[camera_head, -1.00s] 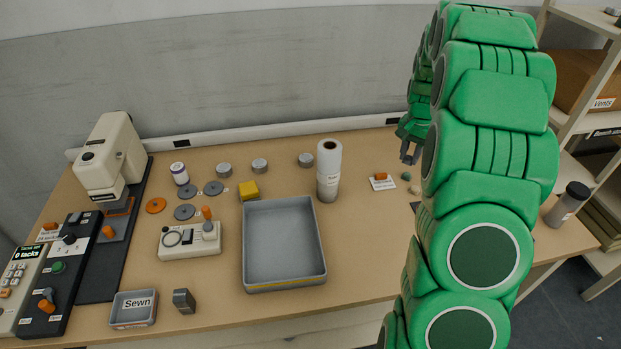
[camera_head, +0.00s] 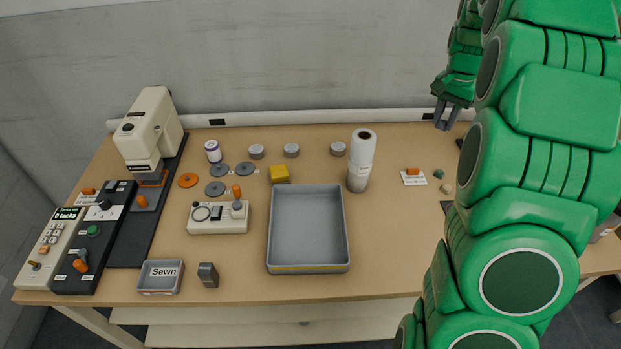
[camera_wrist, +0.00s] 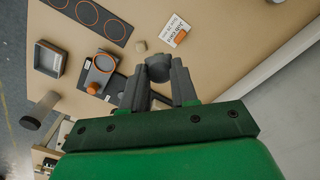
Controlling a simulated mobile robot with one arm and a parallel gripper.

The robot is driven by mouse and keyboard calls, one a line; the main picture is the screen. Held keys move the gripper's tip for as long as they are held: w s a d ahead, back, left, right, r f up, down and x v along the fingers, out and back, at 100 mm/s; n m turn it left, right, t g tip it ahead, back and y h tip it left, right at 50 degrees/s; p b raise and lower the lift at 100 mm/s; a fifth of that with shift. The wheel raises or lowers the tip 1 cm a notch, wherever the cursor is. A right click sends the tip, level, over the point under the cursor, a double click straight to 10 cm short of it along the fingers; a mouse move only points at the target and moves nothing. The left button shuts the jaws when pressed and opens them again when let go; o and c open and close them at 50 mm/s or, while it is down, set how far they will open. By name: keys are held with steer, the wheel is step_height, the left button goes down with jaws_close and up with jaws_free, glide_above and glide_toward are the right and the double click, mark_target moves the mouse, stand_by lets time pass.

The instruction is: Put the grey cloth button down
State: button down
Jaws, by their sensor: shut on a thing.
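My gripper (camera_head: 446,115) is raised above the back right of the table in the head view, its fingers pointing down. In the wrist view my gripper (camera_wrist: 158,82) is shut on a dark grey rounded piece, the grey cloth button (camera_wrist: 159,68), held between the fingertips. The button cannot be made out in the head view. The tabletop lies beyond the fingers in the wrist view, and the button appears clear of it.
An empty grey tray (camera_head: 348,232) stands mid-table, with a white roll (camera_head: 361,160) behind its right corner. Grey discs (camera_head: 215,188) and a sewing machine (camera_head: 146,128) are left.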

steer(key=s+a, duration=0.4)
steer(key=a, duration=1.2)
steer(key=s+a, duration=0.3)
steer(key=a, duration=1.3)
glide_above(310, 178)
steer(key=s, duration=0.1)
step_height(310, 178, down, 20)
steer(key=shift+s+d+r, duration=0.1)
steer(key=shift+s+d, duration=0.05)
steer(key=shift+w+f, duration=0.6)
steer(key=shift+f, duration=1.6)
steer(key=shift+f, duration=0.1)
